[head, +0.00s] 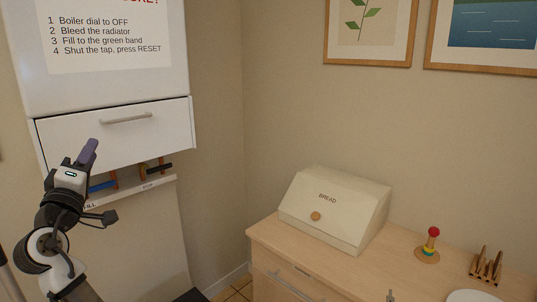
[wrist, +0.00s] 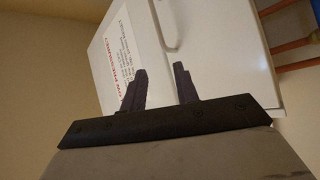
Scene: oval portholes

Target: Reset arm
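My arm's gripper (head: 88,150) is at the left of the head view, raised in front of the white wall unit (head: 215,50). In the wrist view my gripper (wrist: 159,68) has its two dark fingers apart, with nothing between them. The white unit fills much of the wrist view behind the fingers. I cannot tell from these frames how far the fingers are from it.
The unit has a front panel with a handle (head: 126,118) and an instruction sheet (head: 105,38). Below it are copper pipes, a blue lever (head: 103,186) and a dark lever (head: 159,168). A bread box (head: 325,218) stands on a wooden cabinet to the right.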

